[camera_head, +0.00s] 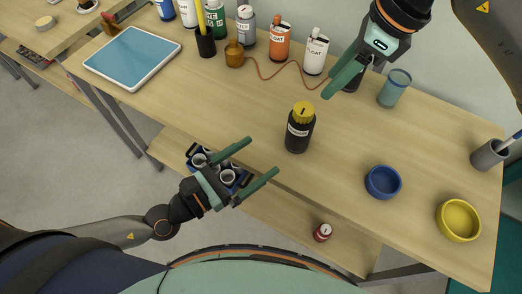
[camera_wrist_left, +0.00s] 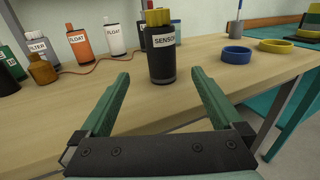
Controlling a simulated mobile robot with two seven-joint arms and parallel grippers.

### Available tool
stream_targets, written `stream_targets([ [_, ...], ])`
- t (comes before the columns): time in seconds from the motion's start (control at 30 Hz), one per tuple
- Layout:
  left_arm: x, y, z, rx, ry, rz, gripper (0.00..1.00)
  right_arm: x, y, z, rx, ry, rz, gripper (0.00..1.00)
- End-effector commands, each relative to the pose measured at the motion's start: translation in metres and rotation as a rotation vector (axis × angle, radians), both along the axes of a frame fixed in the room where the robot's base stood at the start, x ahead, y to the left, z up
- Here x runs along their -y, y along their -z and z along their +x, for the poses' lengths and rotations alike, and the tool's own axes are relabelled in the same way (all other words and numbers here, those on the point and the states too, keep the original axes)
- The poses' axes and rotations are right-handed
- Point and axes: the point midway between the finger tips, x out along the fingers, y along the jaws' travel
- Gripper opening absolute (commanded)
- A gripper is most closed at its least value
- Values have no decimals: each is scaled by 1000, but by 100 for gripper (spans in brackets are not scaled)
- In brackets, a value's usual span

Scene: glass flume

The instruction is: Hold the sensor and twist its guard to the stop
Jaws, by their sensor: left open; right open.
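The sensor (camera_head: 298,135) is a black cylinder with a white label, standing upright on the wooden table. Its guard (camera_head: 303,111) is a yellow cap on top with a dark mark.
A blue bowl (camera_head: 383,182) and a yellow bowl (camera_head: 459,220) are on the right. Labelled bottles, including an orange one (camera_head: 280,40), line the back with a red cord. A teal cup (camera_head: 395,89) stands near the right gripper. A blue tray (camera_head: 133,57) lies left.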

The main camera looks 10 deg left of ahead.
Motion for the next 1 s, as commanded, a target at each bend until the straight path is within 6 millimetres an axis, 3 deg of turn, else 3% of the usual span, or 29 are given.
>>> stream_targets([
  [1.0, 73, -1, 85, 0, 2, -6, 100, 0, 0, 0, 0, 0, 0, 50],
])
